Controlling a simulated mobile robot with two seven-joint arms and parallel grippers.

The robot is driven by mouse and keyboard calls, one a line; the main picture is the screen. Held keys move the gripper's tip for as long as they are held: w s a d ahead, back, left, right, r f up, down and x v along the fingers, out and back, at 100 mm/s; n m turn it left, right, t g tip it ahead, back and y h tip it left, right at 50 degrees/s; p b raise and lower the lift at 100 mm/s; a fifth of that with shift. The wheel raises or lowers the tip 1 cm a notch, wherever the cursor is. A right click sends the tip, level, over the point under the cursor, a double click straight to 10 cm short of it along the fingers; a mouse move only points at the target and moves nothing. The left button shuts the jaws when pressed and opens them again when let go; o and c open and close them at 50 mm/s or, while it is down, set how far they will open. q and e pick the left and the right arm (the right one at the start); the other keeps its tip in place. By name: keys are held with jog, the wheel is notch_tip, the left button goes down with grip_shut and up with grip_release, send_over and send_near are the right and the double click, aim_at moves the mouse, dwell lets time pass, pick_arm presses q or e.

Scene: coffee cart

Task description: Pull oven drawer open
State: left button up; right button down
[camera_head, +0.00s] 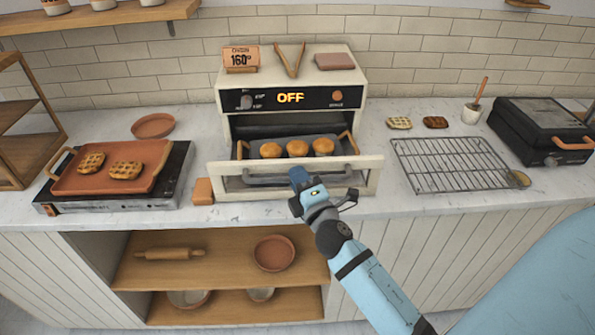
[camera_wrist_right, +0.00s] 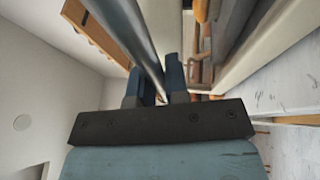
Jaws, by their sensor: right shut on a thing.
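The oven (camera_head: 360,72) stands on the counter against the tiled wall, and its display reads OFF. Its white-framed drawer (camera_head: 372,176) is out in front of the body, with a dark tray of several buns (camera_head: 297,148) behind the front. My right gripper (camera_head: 299,177) is at the drawer's grey bar handle (camera_head: 258,180), near its middle. In the right wrist view the bar (camera_wrist_right: 135,38) runs between the two blue fingers (camera_wrist_right: 160,78), which are shut on it. My left gripper is in neither view.
A hot plate with a terracotta tray (camera_head: 72,183) of waffles is on the left. A wire cooling rack (camera_head: 435,182) and a black grill (camera_head: 545,128) are on the right. A small orange block (camera_head: 203,191) sits beside the drawer's left end. Open shelves lie below.

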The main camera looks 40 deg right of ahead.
dwell(0.3)
jog(key=c, duration=1.1)
grip_release()
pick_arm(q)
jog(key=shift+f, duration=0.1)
pick_arm(e)
jog(key=shift+s, duration=0.1)
pick_arm(q)
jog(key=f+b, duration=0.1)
jog(key=b, duration=0.1)
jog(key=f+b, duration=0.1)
jog(key=b, duration=0.1)
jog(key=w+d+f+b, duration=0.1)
jog(key=b, duration=0.1)
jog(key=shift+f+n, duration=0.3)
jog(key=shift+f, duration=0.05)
pick_arm(e)
jog(key=v, duration=1.3)
jog(key=shift+s, duration=0.4)
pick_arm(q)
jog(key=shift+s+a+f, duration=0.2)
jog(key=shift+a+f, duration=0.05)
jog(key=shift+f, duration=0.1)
pick_arm(e)
jog(key=shift+f, duration=0.15)
